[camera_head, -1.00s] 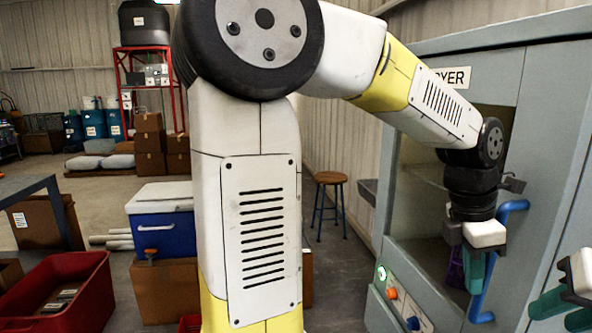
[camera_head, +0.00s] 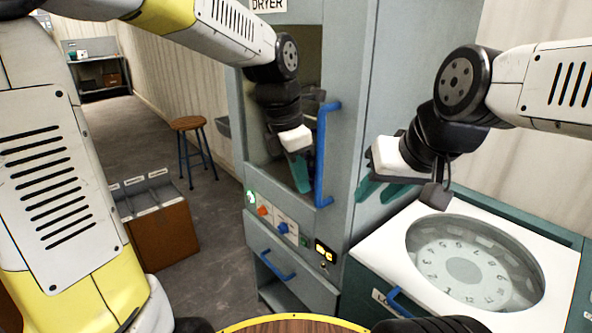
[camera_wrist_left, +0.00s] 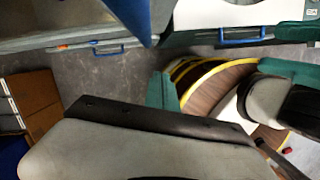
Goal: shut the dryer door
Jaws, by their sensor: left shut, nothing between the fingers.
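The dryer (camera_head: 365,110) is a tall grey-blue cabinet in the middle of the head view. Its door has a dark window (camera_head: 310,65) and a long upright blue handle (camera_head: 322,155) on the right side. The door looks about flush with the cabinet front, but a small gap cannot be ruled out. My left gripper (camera_head: 300,172) is shut and empty, with its green fingers pointing down in front of the window, just left of the handle. Contact with the door is not clear. My right gripper (camera_head: 382,190) is open and empty, right of the dryer's front corner.
A drawer with a blue handle (camera_head: 272,264) and a knob panel (camera_head: 275,219) are below the door. A white-topped unit with a round glass lid (camera_head: 475,262) stands at right. A stool (camera_head: 190,124) and a brown box (camera_head: 158,232) are at left, with open floor between.

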